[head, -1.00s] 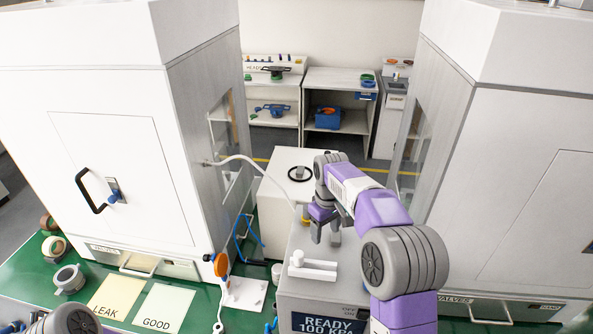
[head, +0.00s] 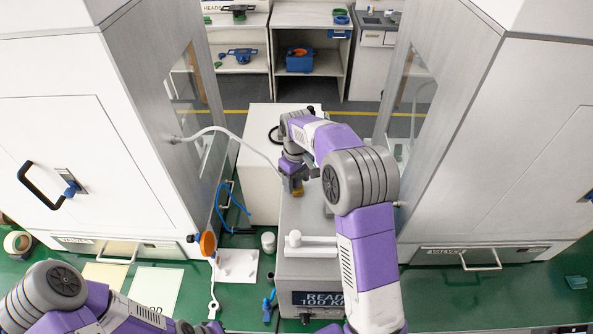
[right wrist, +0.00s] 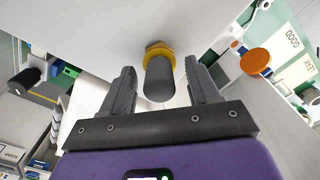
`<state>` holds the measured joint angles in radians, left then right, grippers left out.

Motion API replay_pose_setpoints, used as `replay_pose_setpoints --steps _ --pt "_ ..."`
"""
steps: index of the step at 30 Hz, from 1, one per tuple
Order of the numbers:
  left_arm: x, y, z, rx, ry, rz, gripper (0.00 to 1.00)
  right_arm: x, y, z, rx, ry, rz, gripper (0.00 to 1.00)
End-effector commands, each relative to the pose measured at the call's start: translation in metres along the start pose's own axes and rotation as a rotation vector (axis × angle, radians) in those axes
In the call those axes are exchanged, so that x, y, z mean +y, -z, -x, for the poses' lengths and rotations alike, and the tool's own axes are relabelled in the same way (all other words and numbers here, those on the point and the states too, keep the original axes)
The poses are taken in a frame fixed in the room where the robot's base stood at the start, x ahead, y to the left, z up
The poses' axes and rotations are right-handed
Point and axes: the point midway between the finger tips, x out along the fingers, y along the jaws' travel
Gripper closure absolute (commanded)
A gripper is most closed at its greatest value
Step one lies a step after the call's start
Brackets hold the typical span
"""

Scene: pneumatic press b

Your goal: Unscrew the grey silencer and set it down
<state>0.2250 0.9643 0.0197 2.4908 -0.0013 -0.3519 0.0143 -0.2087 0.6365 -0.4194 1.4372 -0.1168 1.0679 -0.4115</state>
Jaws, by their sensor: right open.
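The grey silencer (right wrist: 159,82) is a short dark grey cylinder on a brass hex fitting (right wrist: 157,52), against a pale surface in the right wrist view. My right gripper (right wrist: 159,68) is open, with one finger on each side of the silencer and a visible gap on both sides. In the head view the right gripper (head: 294,183) is at the press top, beside a small brass-coloured patch (head: 298,192); the silencer itself is hidden there. My left arm enters at the lower left of the head view, but its fingers are out of frame.
The grey press housing (head: 300,270) has a READY display (head: 321,299) and a white T-shaped part (head: 310,242) on top. An orange round part (head: 208,243) stands to its left. Large white cabinets flank both sides.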

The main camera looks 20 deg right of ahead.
Motion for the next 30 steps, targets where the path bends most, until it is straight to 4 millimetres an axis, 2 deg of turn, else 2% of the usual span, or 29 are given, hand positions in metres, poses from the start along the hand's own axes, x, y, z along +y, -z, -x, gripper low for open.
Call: replay_pose_setpoints --steps 11,22,26,30 --pt "0.0002 0.0001 0.0002 0.0 0.0 0.0 1.0 0.0003 -0.0001 -0.0061 0.001 0.0 -0.001 0.41" --pt "0.0002 0.0 0.0002 0.0 0.0 0.0 1.0 0.0002 0.0 -0.0058 0.001 0.0 0.0 0.98" --pt "0.0002 0.0 0.0002 0.0 0.0 0.0 1.0 0.0002 -0.0001 -0.0057 0.001 0.0 0.034 0.99" --pt "0.0002 0.0 0.0002 0.0 0.0 0.0 1.0 0.0003 -0.0003 -0.0057 0.002 0.001 0.222 0.99"
